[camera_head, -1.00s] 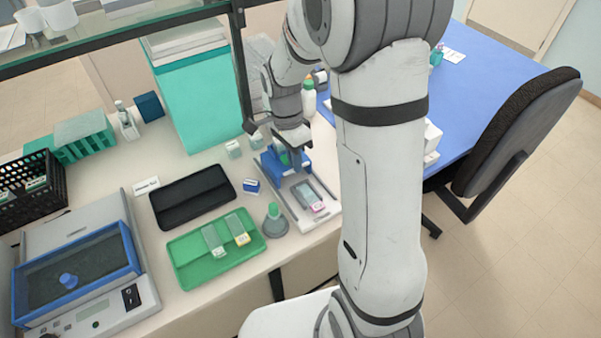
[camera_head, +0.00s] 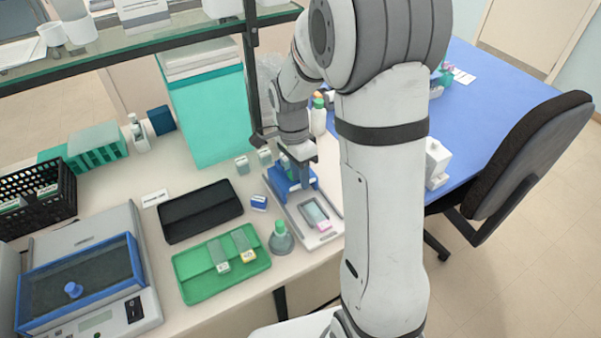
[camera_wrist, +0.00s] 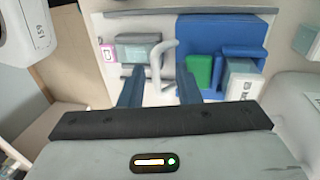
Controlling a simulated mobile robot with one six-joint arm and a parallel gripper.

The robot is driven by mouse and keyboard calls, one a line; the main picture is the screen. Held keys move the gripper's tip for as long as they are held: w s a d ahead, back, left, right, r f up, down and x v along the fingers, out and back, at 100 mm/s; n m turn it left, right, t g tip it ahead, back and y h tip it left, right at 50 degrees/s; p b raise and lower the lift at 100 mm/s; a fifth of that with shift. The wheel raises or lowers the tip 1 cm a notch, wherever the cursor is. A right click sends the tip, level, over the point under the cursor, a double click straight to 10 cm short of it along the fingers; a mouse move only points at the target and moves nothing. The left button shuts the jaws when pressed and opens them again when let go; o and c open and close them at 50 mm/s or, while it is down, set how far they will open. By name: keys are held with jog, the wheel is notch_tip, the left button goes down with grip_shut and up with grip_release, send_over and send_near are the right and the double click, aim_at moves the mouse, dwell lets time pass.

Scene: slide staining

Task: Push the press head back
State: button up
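The press stands on the bench with a pale base plate (camera_head: 326,236) and a blue press head (camera_head: 290,184) at its far end. A slide with a pink label (camera_head: 316,213) lies on the base in front of the head. In the wrist view the blue press body (camera_wrist: 222,28) fills the upper right, with a green part (camera_wrist: 199,71) beside it. A grey looped handle (camera_wrist: 158,62) stands between the fingers of my gripper (camera_wrist: 160,90). The fingers are apart, with gaps showing beside the handle. In the head view my gripper (camera_head: 299,152) is just above the blue head and partly hides it.
Small boxes (camera_head: 242,165) and a white bottle (camera_head: 318,120) stand close by. A shelf post (camera_head: 251,70) rises behind my gripper.

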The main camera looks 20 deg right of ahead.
jog(key=v, duration=0.7)
jog(key=shift+r+b, duration=0.4)
jog(key=shift+b, duration=0.05)
jog(key=shift+r, duration=0.1)
jog(key=s+r+n+t, duration=0.2)
jog(key=s+n, duration=0.5)
jog(key=s, duration=0.1)
jog(key=s+r+n+t, duration=0.2)
jog(key=s+n+t, duration=0.1)
jog(key=s+n, duration=0.5)
jog(key=shift+s+d+r+t+y, duration=0.3)
jog(key=shift+s+d, duration=0.05)
jog(key=shift+s, duration=0.5)
dwell(0.5)
